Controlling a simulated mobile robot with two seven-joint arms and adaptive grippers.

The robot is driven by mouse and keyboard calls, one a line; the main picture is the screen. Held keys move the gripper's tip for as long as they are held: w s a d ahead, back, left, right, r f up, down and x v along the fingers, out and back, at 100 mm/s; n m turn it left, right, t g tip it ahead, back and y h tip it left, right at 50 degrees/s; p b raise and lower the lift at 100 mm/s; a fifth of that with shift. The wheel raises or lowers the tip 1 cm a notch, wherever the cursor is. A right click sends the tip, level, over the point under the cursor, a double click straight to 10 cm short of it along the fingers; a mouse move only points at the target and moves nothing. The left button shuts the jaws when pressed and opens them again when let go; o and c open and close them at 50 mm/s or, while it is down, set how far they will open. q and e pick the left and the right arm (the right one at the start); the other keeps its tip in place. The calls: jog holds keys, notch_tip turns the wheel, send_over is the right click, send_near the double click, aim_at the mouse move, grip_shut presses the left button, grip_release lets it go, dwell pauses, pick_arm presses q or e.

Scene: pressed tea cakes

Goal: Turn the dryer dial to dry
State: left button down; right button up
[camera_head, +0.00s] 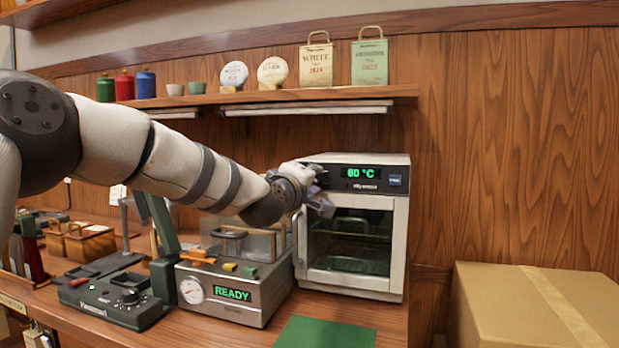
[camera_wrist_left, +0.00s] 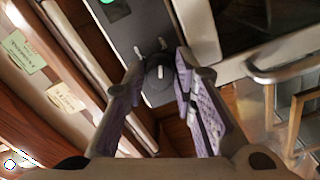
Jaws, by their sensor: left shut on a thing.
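The dryer (camera_head: 402,240) is a white and steel cabinet with a glass door and a dark top panel. Its display (camera_head: 360,173) reads 60 °C in green. My left gripper (camera_head: 322,186) is at the left end of that panel and hides the dial in the head view. In the left wrist view the dark round dial (camera_wrist_left: 158,73) lies between the two fingers of my left gripper (camera_wrist_left: 160,70), which is shut on it. Small pale marks show beside the dial, too small to read. My right gripper is not in view.
A steel press (camera_head: 237,302) showing READY stands left of the dryer, with a black scale-like device (camera_head: 112,297) further left. A green mat (camera_head: 325,333) lies in front. A cardboard box (camera_head: 530,305) stands at right. A shelf (camera_head: 270,96) with tins and tea packages runs above.

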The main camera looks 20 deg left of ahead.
pick_arm(q)
jog(key=shift+r+m, duration=0.1)
jog(key=shift+m, duration=0.5)
jog(key=c, duration=1.3)
grip_release()
jog(key=s, duration=1.2)
jog(key=shift+a, duration=0.25)
